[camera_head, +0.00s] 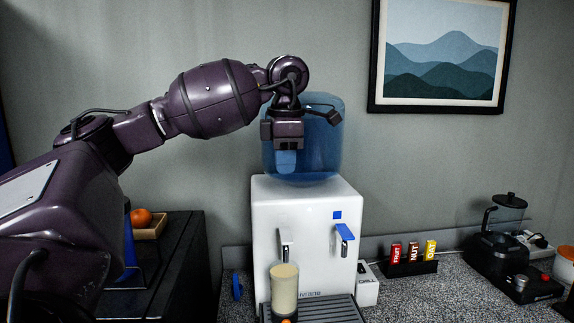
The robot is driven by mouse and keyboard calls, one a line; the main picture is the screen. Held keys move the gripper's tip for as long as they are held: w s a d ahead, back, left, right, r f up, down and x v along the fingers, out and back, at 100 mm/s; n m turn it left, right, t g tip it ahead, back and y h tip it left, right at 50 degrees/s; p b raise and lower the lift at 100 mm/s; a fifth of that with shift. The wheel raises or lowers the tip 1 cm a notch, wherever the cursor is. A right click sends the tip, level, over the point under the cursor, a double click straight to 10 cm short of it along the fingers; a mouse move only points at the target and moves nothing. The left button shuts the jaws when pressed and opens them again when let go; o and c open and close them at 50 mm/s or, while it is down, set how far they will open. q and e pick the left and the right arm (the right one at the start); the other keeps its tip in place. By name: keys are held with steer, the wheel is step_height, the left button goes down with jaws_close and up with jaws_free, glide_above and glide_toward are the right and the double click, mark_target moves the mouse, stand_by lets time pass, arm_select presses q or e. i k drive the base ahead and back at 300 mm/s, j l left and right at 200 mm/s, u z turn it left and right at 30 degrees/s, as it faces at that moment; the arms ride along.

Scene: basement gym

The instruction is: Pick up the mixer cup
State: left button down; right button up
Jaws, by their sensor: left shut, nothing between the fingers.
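A cream-coloured cup (284,290), which looks like the mixer cup, stands upright on the drip tray of a white water dispenser (306,212), below its left tap. No gripper touches it. My left arm reaches in from the left. Its gripper (288,146) is shut and empty, well above the cup, in front of the blue water bottle (326,150) on the dispenser. I cannot tell whether the gripper touches the bottle. My right gripper is not in view.
A rack with red, brown and yellow bars (413,254) stands right of the dispenser, and a dark blender-like machine (497,250) farther right. A wooden tray (152,229) with an orange fruit (141,217) is at left. Speckled counter is free in front of the bars.

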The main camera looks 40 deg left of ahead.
mark_target(284, 294)
steer(key=k, duration=1)
